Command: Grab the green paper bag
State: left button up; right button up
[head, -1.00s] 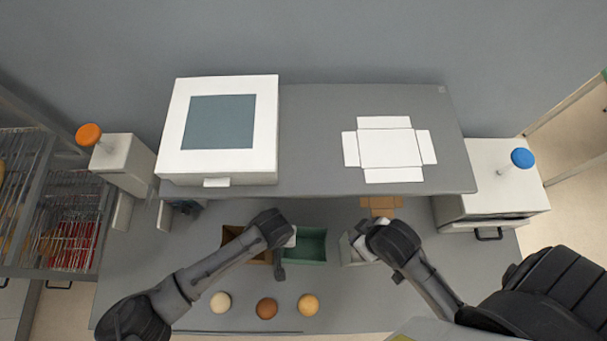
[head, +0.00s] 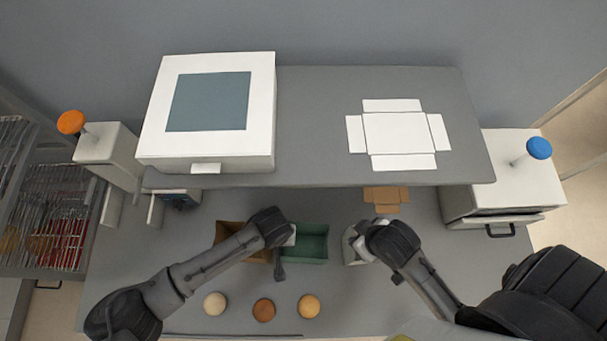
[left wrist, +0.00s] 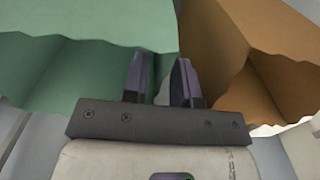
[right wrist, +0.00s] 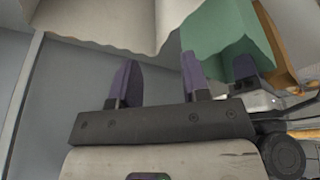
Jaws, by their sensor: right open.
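The green paper bag (head: 306,243) stands open-topped on the counter in the head view, just right of my left gripper (head: 284,247). In the left wrist view the green bag (left wrist: 75,75) fills the upper left, and my left gripper's fingers (left wrist: 161,80) overlap its side beside the brown bag. The fingers are partly apart; I cannot tell whether they grip the bag's wall. My right gripper (right wrist: 156,82) is open at the white bag (right wrist: 100,22), with nothing clearly between its fingers. The green bag (right wrist: 222,38) also shows in the right wrist view.
A brown bag (head: 229,236) stands left of the green one, close to it. Several round buns, including a dark one (head: 264,309), lie in front. A raised shelf (head: 310,120) behind carries a white box (head: 150,143) and a flat white carton (head: 395,135).

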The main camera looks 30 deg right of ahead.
pick_arm(q)
grip_shut()
jog(key=shift+r, duration=0.1)
dwell(0.4)
